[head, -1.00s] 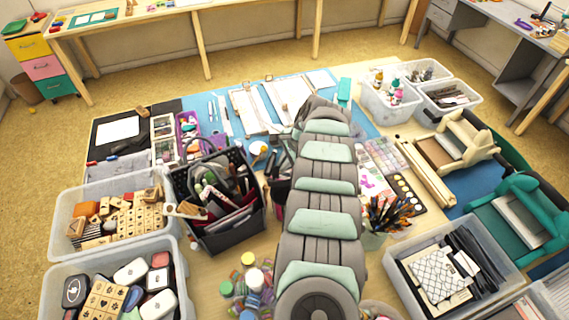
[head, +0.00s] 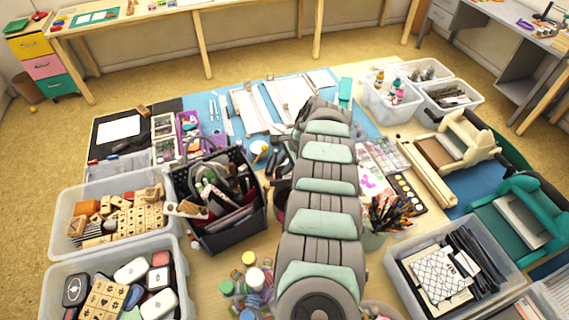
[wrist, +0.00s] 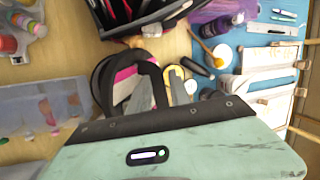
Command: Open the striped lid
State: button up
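A dark rounded piece with pink and pale bands (wrist: 122,84) shows in the wrist view, just left of the fingers. I cannot tell whether it is the striped lid. In the head view, a small black-and-white striped item (head: 88,232) lies in the stamp bin at the left. My gripper (wrist: 170,82) shows in the wrist view with two grey fingers apart and nothing clearly held between them. It appears open. In the head view my arm hides most of the gripper and the table spot below it.
A black tool basket (head: 232,238) stands left of my arm. A clear bin of wooden stamps (head: 62,212) and a bin of ink pads (head: 48,285) are farther left. Brushes (head: 392,212) stand right of the arm. Small jars (head: 248,258) stand in front.

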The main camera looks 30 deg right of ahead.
jog(key=shift+o, duration=0.5)
jog(key=shift+r, duration=0.15)
jog(key=shift+s+d+r, duration=0.1)
jog(key=shift+d+r, duration=0.05)
jog(key=shift+r, duration=0.3)
jog(key=p+v, duration=0.1)
jog(key=v, duration=0.8)
jog(key=shift+r, duration=0.35)
jog(key=shift+s, duration=0.1)
jog(key=shift+c, duration=0.3)
